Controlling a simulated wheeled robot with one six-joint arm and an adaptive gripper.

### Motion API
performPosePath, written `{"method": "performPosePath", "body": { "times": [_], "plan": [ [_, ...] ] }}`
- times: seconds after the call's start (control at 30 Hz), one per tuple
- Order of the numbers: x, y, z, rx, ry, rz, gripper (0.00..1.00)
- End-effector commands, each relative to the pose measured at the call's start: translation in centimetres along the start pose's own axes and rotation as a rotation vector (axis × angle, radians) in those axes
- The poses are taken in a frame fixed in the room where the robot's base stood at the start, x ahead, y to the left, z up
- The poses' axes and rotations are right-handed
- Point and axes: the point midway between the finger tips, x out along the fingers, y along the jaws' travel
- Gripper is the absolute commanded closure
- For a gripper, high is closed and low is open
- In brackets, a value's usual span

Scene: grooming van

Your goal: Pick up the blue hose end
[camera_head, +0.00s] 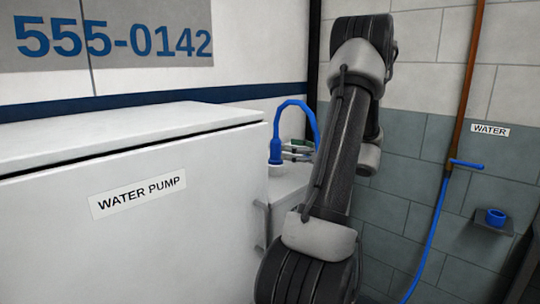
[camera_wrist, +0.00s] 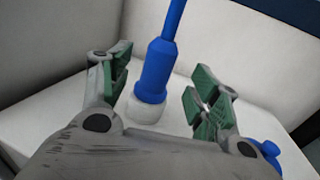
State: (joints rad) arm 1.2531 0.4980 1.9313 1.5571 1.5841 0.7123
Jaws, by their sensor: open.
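The blue hose end (camera_head: 276,150) stands upright on a small white base on a pale ledge behind the water pump box. Its blue hose arches up and over to the right. In the wrist view the hose end (camera_wrist: 155,72) shows between the two green-padded fingers of my gripper (camera_wrist: 160,92), with a visible gap on each side. My gripper is open and empty. In the head view my gripper (camera_head: 298,151) is just right of the hose end, partly hidden by my arm.
The large white water pump box (camera_head: 215,215) fills the left foreground. A tiled wall stands at the right with a brown pipe, a blue hose (camera_head: 432,230) and a small dark shelf holding a blue cup-like fitting (camera_head: 495,217). Another blue part (camera_wrist: 268,152) shows at lower right in the wrist view.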

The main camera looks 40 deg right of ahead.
Motion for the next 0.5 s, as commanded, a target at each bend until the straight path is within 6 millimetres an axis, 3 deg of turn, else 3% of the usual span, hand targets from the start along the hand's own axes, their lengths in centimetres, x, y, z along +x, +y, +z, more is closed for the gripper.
{"method": "performPosePath", "body": {
  "times": [0.33,0.5],
  "plan": [
    [5.2,0.1,-0.1,0.0,0.001,0.004,0.38],
    [6.4,0.0,-0.1,0.0,0.001,0.001,0.38]
  ]
}}
